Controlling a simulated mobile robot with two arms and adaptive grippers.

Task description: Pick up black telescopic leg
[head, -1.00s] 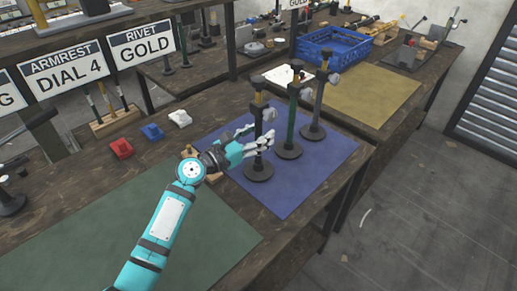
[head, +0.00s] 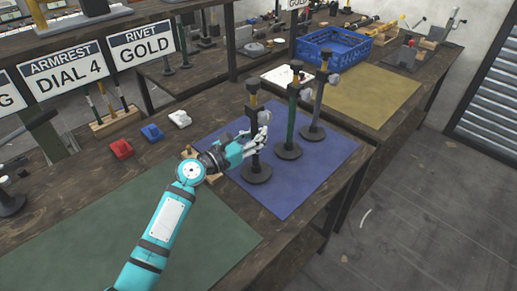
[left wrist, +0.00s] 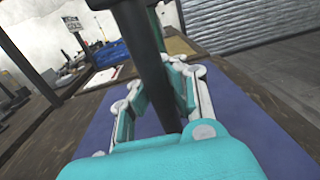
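The black telescopic leg (head: 254,127) is the nearest of three standing legs, with a round base (head: 257,173) at the blue mat (head: 300,200). My left gripper (head: 262,140) is around its post at mid-height, fingers closed in on it. In the left wrist view the dark post (left wrist: 150,65) runs between the two finger pads, which look in contact with it. The leg leans slightly left at its top. I cannot tell whether its base is clear of the mat. My right gripper is not in view.
A green leg (head: 291,120) and a dark grey leg (head: 318,105) stand close behind to the right. A blue crate (head: 334,47) sits at the back. The green mat (head: 110,240) is clear in front.

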